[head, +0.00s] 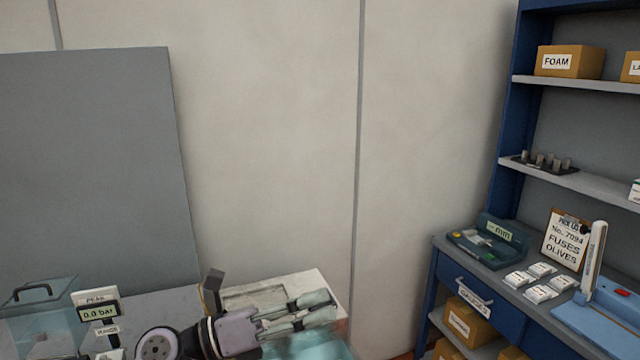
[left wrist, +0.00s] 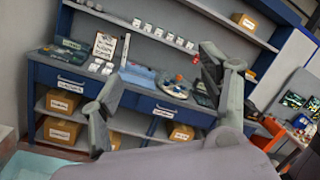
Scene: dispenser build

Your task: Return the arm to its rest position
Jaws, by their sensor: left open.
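My left gripper (head: 312,309) is at the bottom middle of the head view, with its arm coming in from the lower left. Its two fingers point right, over a pale worktop and a teal surface. In the left wrist view the gripper (left wrist: 165,100) shows its two fingers spread wide apart, with nothing between them. Beyond the fingers stands the blue workbench (left wrist: 85,78), at a distance and not touched. My right gripper is in neither view.
A clear box (head: 40,318) and a gauge reading 0.0 bar (head: 98,312) stand at lower left. At right, the blue bench holds a green device (head: 487,242), white packs (head: 531,275) and a clipboard (head: 566,240). Cardboard boxes (head: 467,322) sit below. The wall between is bare.

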